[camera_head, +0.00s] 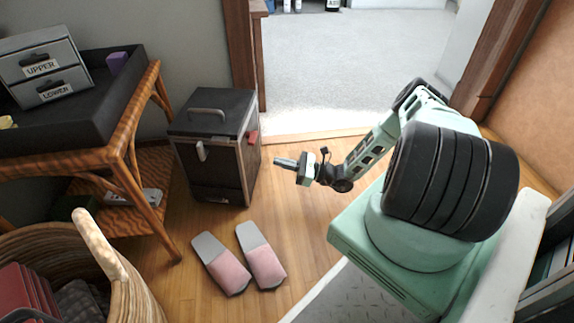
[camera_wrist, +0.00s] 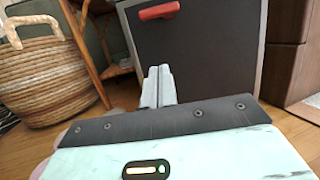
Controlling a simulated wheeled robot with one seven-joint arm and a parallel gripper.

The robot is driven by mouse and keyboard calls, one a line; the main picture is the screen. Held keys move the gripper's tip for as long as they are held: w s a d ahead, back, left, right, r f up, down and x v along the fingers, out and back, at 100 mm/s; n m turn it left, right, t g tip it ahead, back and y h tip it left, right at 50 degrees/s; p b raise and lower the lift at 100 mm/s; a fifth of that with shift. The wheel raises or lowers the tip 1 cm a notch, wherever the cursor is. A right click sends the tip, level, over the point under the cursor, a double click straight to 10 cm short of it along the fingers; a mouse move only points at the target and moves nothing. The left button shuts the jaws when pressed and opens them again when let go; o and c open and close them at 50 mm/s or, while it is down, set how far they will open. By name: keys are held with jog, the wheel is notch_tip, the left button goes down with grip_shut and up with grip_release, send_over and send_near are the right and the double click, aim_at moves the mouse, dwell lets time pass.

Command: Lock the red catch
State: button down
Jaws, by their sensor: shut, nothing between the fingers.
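The red catch (camera_head: 253,136) is on the right side of a dark box (camera_head: 218,178) with a top handle, standing on the wood floor. In the wrist view the red catch (camera_wrist: 159,11) is a short bar near the top of the box's dark panel (camera_wrist: 205,58), lying almost level with its right end slightly higher. A pale catch (camera_head: 201,150) hangs on the box's front. My gripper (camera_head: 277,161) is shut and empty, to the right of the box and somewhat below the red catch in the picture. Its fingers (camera_wrist: 158,72) point toward the dark panel; contact cannot be told.
Pink slippers (camera_head: 246,262) lie on the floor in front of the box. A wicker table (camera_head: 155,100) with a black tray (camera_head: 20,132) stands left, and a wicker basket (camera_head: 140,290) at lower left. A doorway (camera_head: 350,60) opens behind.

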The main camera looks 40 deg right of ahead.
aim_at(251, 138)
jog(key=w+a+r+b, duration=0.1)
jog(key=w+r+b, duration=0.1)
jog(key=w+a+r+b, duration=0.1)
jog(key=w+a+r, duration=0.1)
jog(key=shift+w+a+b, duration=0.15)
jog(key=shift+a+b, duration=0.15)
jog(key=shift+b, duration=0.1)
jog(key=shift+r, duration=0.7)
